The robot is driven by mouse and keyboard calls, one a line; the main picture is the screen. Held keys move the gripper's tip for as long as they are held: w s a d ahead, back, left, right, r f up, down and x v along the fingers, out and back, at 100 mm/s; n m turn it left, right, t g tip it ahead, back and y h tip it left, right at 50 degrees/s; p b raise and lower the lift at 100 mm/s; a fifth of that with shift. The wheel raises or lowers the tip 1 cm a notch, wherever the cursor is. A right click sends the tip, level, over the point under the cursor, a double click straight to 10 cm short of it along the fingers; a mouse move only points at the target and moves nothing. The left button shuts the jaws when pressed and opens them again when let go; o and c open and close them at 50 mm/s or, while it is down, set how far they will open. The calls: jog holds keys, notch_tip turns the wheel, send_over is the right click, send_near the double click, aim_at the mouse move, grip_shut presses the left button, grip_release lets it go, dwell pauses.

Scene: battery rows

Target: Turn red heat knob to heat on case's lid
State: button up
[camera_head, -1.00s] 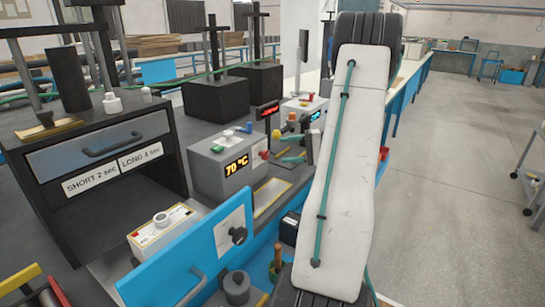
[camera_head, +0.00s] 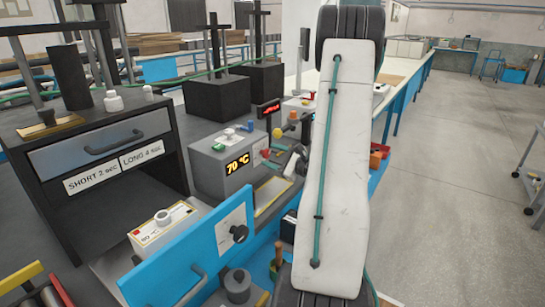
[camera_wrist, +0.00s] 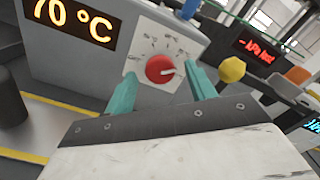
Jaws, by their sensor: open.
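The red knob (camera_wrist: 160,69) is on a whitish dial plate on the front of the grey heater box (camera_head: 222,165); its pale pointer mark faces right in the wrist view. The box's display (camera_wrist: 72,22) reads 70 °C. My gripper (camera_wrist: 163,73) is open, its teal fingers on either side of the knob with gaps showing. How far the fingertips are from the panel is unclear. In the head view the knob (camera_head: 265,153) is small and the fingers are hard to make out. A small case (camera_head: 160,226) has a temperature label on its lid, too small to read surely.
A yellow ball-topped lever (camera_wrist: 232,69) and a red-lit display (camera_wrist: 258,51) stand right of the heater box. A blue panel (camera_head: 190,260) and a black drawer cabinet (camera_head: 100,150) stand nearer and to the left. The floor at right is open.

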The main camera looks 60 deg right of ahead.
jog(key=shift+w, duration=0.25)
jog(key=c, duration=1)
jog(key=shift+o, duration=0.2)
jog(key=m, duration=0.3)
jog(key=shift+m, duration=2.1)
